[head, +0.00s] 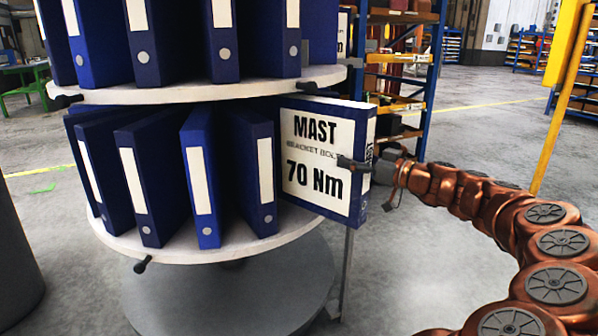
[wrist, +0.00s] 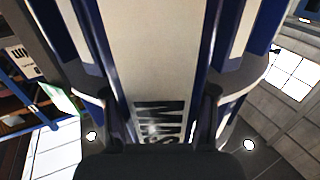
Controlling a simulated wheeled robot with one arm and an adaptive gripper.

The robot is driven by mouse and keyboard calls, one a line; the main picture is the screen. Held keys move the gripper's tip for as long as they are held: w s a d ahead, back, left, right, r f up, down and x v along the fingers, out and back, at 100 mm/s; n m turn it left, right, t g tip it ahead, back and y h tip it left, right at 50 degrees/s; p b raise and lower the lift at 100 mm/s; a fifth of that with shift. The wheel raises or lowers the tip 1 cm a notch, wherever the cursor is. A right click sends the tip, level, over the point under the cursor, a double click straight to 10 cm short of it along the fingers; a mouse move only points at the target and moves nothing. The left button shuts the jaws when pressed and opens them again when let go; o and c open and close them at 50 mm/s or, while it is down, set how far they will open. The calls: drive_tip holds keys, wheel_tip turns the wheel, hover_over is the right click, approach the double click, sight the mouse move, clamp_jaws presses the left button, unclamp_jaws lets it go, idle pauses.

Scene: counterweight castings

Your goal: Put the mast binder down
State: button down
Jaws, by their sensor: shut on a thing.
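The mast binder (head: 318,190) is blue with a white label reading MAST and 70 Nm. In the head view it stands about upright at the right side of the carousel's lower tier (head: 180,250), with its outer part beyond the rim. I cannot tell whether its inner end rests on the tier. My gripper (head: 352,165) reaches in from the right and is shut on the binder's outer end. In the wrist view the fingers of my gripper (wrist: 158,105) sit on both sides of the binder (wrist: 150,60), whose label fills the middle.
Several blue binders (head: 205,180) stand on the lower tier, left of the mast binder. The upper tier (head: 200,90) holds more, close above. Dark handles (head: 142,264) jut from the rims. A yellow post (head: 560,100) stands at right, and a shelf rack (head: 405,70) behind.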

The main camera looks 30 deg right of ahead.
sight(308, 159)
drive_tip(key=b+x, duration=0.1)
drive_tip(key=x, duration=1.1)
drive_tip(key=shift+w+a+f, duration=0.1)
drive_tip(key=shift+w, duration=0.05)
drive_tip(key=shift+b+x, duration=0.4)
drive_tip(key=shift+x, duration=0.55)
wheel_tip(308, 159, down, 3)
drive_tip(key=shift+f+b, duration=0.15)
drive_tip(key=shift+b, duration=0.5)
drive_tip(key=shift+c, duration=1.7)
unclamp_jaws()
